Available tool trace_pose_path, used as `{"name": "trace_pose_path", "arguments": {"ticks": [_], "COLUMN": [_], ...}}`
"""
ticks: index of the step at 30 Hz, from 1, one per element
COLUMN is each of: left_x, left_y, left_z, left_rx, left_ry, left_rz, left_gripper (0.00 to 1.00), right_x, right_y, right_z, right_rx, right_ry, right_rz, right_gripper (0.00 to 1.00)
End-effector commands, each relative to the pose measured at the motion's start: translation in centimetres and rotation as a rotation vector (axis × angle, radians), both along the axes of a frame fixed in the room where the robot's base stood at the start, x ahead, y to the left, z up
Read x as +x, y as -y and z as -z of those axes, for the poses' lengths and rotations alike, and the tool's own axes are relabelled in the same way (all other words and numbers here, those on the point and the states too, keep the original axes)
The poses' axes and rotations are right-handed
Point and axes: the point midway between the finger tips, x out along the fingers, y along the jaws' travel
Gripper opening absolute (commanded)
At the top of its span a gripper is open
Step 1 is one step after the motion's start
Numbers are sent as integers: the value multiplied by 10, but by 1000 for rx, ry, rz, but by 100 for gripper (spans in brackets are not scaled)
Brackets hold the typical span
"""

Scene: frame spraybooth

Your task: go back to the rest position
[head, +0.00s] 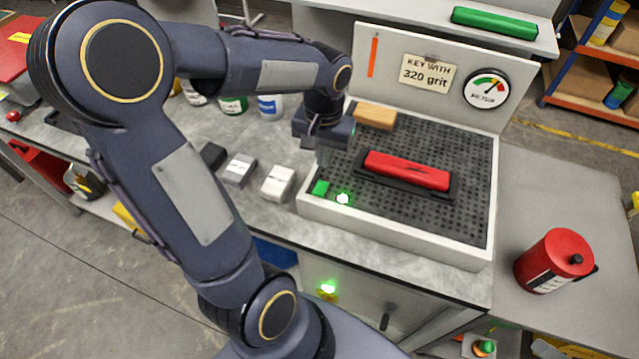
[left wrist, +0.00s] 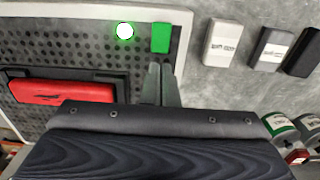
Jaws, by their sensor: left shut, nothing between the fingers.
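My left gripper (head: 322,160) hangs over the left edge of the perforated booth bed (head: 430,215), fingers pointing down, shut and empty. In the left wrist view its fingertips (left wrist: 160,78) show close to a green rocker (left wrist: 161,38) and a lit green lamp (left wrist: 124,30). The same green rocker (head: 320,188) and lamp (head: 343,198) sit at the bed's front left corner in the head view. I cannot tell whether the fingers touch the rocker. A red frame part (head: 407,170) lies on a black holder on the bed. My right gripper is not in view.
A white block (head: 278,183), a grey block (head: 239,170) and a black block (head: 212,156) stand left of the booth. Jars (head: 270,107) stand behind them. A wooden block (head: 375,115) lies at the bed's back. A red canister (head: 555,260) stands at the right.

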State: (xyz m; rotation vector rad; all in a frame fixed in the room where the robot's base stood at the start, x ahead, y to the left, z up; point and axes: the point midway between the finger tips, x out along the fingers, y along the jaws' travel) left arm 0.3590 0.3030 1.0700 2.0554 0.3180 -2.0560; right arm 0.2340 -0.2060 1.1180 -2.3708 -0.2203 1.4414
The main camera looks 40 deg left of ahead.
Motion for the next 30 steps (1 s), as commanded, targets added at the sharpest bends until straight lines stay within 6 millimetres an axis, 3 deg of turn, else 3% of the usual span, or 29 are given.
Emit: {"name": "trace_pose_path", "arguments": {"ticks": [14, 23, 30], "left_x": [-5, -67, -111], "left_y": [3, 46, 83], "left_z": [-5, -38, -43], "left_rx": [-13, -157, -256], "left_ry": [22, 250, 445], "left_rz": [4, 70, 130], "left_gripper": [0, 0, 0], "right_x": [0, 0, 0], "right_y": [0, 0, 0], "right_z": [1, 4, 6], "right_rx": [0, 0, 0], "right_ry": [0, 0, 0], "right_rz": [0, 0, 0], "right_gripper": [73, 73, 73]}}
